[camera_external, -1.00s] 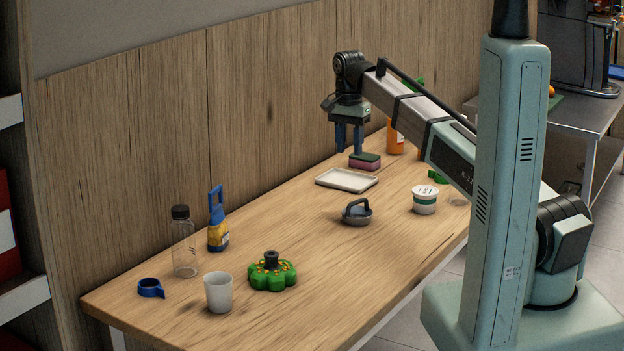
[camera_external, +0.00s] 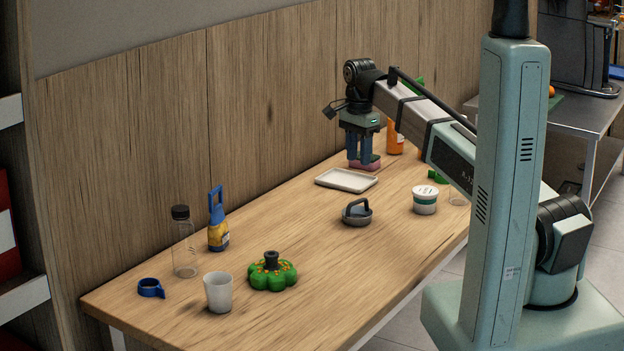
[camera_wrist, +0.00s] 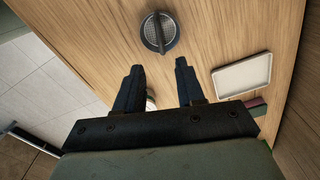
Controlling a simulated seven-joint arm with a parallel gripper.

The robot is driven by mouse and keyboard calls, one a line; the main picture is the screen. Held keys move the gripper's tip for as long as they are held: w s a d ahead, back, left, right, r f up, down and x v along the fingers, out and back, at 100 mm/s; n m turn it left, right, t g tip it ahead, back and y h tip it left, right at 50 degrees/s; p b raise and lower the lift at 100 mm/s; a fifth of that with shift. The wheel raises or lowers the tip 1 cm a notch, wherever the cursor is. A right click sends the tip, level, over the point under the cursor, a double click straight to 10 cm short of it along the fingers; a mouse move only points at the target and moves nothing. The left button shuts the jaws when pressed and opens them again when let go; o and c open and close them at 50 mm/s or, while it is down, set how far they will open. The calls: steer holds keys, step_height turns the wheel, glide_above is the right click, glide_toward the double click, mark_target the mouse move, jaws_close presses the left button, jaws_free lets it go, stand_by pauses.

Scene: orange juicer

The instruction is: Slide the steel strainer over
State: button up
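The steel strainer (camera_external: 355,218) is a round grey disc with a dark arched handle. It sits flat on the wooden table (camera_external: 290,225), right of the middle. In the wrist view the strainer (camera_wrist: 151,34) shows at the top, beyond my fingertips, with its handle bar across the mesh. My gripper (camera_external: 360,164) points down over the far part of the table, near the sponge (camera_external: 374,166) and behind the tray. In the wrist view my gripper (camera_wrist: 159,64) has its two fingers apart with nothing held. Nothing touches the strainer.
A white tray (camera_external: 329,182) lies behind the strainer. A white tub with a green band (camera_external: 425,201) stands to its right. A green flower-shaped thing (camera_external: 272,278), white cup (camera_external: 218,292), clear bottle (camera_external: 184,250) and blue-yellow item (camera_external: 217,230) stand front left. The table around the strainer is clear.

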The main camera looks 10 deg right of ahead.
mark_target(358, 202)
step_height(358, 202, down, 14)
steer(key=shift+r, duration=0.2)
stand_by(0.5)
steer(key=shift+c, duration=0.4)
jaws_close()
